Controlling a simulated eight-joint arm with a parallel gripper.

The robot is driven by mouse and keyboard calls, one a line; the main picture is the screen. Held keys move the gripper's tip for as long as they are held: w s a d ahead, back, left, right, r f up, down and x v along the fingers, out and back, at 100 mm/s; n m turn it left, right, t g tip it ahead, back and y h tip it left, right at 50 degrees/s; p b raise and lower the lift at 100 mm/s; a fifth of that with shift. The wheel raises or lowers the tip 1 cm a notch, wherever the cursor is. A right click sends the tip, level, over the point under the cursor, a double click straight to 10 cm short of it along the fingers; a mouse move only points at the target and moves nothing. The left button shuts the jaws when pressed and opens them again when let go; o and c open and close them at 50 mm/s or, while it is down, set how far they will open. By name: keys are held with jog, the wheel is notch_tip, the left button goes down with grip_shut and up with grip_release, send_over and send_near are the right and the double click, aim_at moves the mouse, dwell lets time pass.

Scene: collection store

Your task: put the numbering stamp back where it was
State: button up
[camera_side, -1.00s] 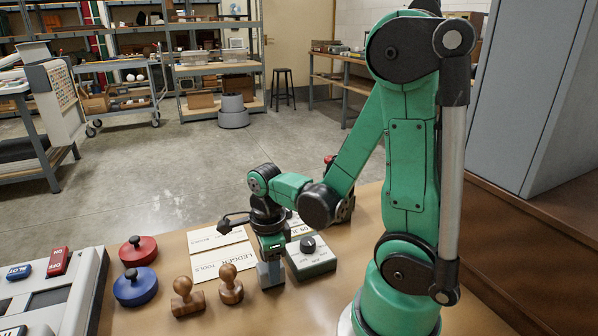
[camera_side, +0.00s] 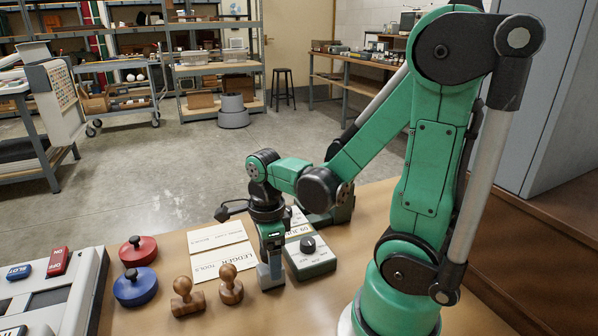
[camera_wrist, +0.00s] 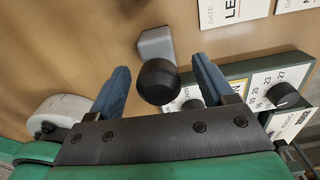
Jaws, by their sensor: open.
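The numbering stamp, as I take it, is a small grey metal block (camera_wrist: 153,42) with a round black knob (camera_wrist: 157,84). It stands on the table in the wrist view. My gripper (camera_wrist: 158,80) is open, with one blue finger on each side of the knob; gaps show between knob and fingers. In the side view my gripper (camera_side: 270,268) points down at the grey block (camera_side: 264,278), whose knob is hidden there. I cannot tell which spot the stamp came from.
A green-based dial box (camera_side: 310,258) stands close to the right of my gripper. Paper cards (camera_side: 225,262) lie left and behind. Two wooden stamps (camera_side: 187,297) and red (camera_side: 138,251) and blue (camera_side: 135,287) round pads stand left. A grey rounded object (camera_wrist: 62,112) shows in the wrist view.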

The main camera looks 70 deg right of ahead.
notch_tip(320, 180, up, 10)
jog(key=shift+f, duration=0.2)
jog(key=n, duration=0.3)
jog(key=w+a+n+t, duration=0.1)
jog(key=shift+f+n, duration=0.1)
jog(key=shift+n, duration=0.3)
jog(key=w+a+n+t, duration=0.1)
jog(key=n, duration=0.5)
jog(key=w+a+n+t, duration=0.1)
jog(key=n+t, duration=0.1)
jog(key=n, duration=0.3)
jog(key=w+a+n+t, duration=0.1)
jog(key=n, duration=0.5)
jog(key=shift+a+f+n+t, duration=0.25)
jog(key=shift+a+n+t, duration=0.05)
jog(key=shift+a+t, duration=0.1)
jog(key=n, duration=0.1)
jog(key=n+t, duration=0.1)
jog(key=n, duration=0.1)
jog(key=a+n, duration=0.1)
jog(key=n, duration=0.1)
jog(key=shift+w+a+r, duration=0.1)
jog(key=shift+w, duration=0.3)
